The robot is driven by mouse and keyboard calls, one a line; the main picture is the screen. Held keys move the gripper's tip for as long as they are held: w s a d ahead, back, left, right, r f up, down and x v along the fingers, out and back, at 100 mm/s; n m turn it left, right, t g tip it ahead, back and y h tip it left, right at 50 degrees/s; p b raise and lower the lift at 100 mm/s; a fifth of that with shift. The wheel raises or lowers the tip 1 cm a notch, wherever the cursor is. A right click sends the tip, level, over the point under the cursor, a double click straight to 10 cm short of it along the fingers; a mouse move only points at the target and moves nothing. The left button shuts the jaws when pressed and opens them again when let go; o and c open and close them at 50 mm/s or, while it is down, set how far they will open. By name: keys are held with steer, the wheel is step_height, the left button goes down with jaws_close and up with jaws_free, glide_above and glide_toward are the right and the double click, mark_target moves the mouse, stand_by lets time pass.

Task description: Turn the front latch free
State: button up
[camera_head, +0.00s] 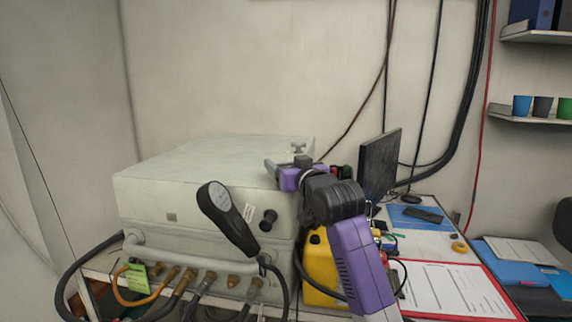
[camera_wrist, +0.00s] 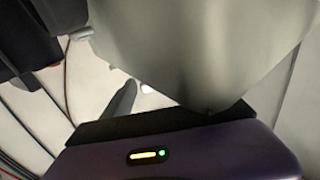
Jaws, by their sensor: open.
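The air panel case (camera_head: 200,165) is a pale grey-green box with a flat lid, standing on the bench at left centre. A black knob (camera_head: 268,219) sits on the right of its front face. A small metal fitting (camera_head: 298,148) shows at the lid's back right; I cannot tell which part is the front latch. My gripper (camera_head: 279,167) is open and empty at the case's upper right edge, above the knob. In the wrist view a grey finger (camera_wrist: 122,101) shows beside a large pale surface, likely the case. Contact cannot be told.
A black handset (camera_head: 228,218) hangs before the case front. Several hoses and brass fittings (camera_head: 180,283) line its lower front. A yellow canister (camera_head: 321,268) stands right of the case, behind my arm. A monitor (camera_head: 379,167) and a clipboard (camera_head: 448,288) are farther right.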

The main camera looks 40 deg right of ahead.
steer(key=c, duration=1.4)
steer(key=shift+o, duration=0.2)
steer(key=shift+y, duration=0.3)
steer(key=shift+d+f+n+t+y+b, duration=0.15)
steer(key=shift+n+t+y+b, duration=0.5)
steer(key=shift+n+y, duration=0.85)
steer(key=n+y+b, duration=0.2)
steer(key=y, duration=0.1)
steer(key=n+g+y+b, duration=0.1)
steer(key=y+b, duration=0.2)
steer(key=shift+n+y, duration=0.4)
steer(key=n+g+y+b, duration=0.1)
steer(key=n+y, duration=0.2)
steer(key=y, duration=0.1)
steer(key=shift+g, duration=0.35)
steer(key=shift+n+g+y+b, duration=0.35)
steer(key=shift+n+g+y, duration=0.2)
steer(key=shift+y, duration=0.45)
steer(key=shift+a+n+g+y, duration=0.2)
steer(key=shift+n+g+y, duration=0.05)
steer(key=shift+n+y, duration=0.15)
